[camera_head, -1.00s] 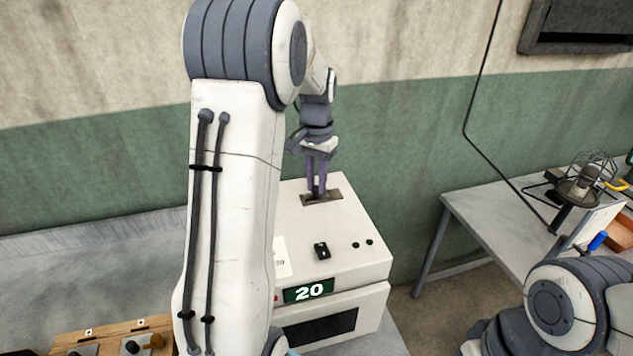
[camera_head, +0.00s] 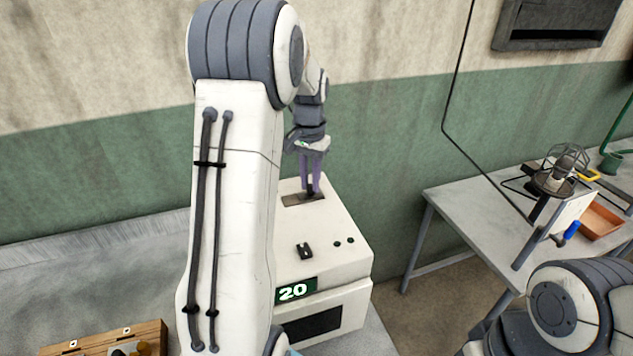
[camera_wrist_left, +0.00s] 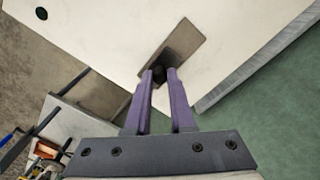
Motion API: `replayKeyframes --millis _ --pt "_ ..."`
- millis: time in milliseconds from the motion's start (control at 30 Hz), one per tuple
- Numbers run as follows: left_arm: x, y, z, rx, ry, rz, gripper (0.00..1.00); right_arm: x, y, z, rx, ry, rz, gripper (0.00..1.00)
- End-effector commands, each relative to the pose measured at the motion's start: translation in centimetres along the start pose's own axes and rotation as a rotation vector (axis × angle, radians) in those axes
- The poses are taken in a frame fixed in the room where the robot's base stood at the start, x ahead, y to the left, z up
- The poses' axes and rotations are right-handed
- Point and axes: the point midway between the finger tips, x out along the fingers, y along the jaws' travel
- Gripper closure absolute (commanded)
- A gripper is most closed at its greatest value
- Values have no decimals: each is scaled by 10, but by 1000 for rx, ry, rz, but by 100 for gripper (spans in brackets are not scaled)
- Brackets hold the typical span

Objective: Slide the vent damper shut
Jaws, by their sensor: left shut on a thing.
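The vent damper is a dark plate (camera_head: 292,200) set in the top of a white steamer box (camera_head: 335,240), with a small black knob (camera_wrist_left: 158,74) standing up from it. My left gripper (camera_head: 312,188) reaches down from above, its two purple fingers closed around the knob. In the left wrist view the fingertips (camera_wrist_left: 159,73) flank the knob, which sits towards the lower-left end of the brown-grey plate. A dark patch shows beside it. The fingers partly hide the knob in the head view. My right gripper is out of view; only part of that arm shows at lower right.
The box front has a green display (camera_head: 295,290) reading 20, and a black switch (camera_head: 305,251) is on its top. A wooden box (camera_head: 150,335) is at lower left. A grey side table (camera_head: 465,205) with a caged device (camera_head: 556,178) and orange tray (camera_head: 601,220) stands right.

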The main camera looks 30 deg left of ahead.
Motion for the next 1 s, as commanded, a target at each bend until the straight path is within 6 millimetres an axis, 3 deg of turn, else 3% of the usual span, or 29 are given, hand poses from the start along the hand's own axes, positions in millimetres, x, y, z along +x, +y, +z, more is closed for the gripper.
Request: replayKeyframes --millis 67,300,333,400,767,1000 --pt "-2 -7 -1 -19 4 1 100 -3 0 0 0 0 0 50" --pt "-1 -6 -3 -17 9 2 100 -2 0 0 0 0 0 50" --pt "-2 -5 -3 -17 9 2 75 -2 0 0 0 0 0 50" --pt "-2 -6 -3 -17 9 1 48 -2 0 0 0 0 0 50" --pt "-2 -8 0 -19 3 1 48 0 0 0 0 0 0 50" --pt "-37 -8 -2 -18 10 -1 48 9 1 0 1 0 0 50"
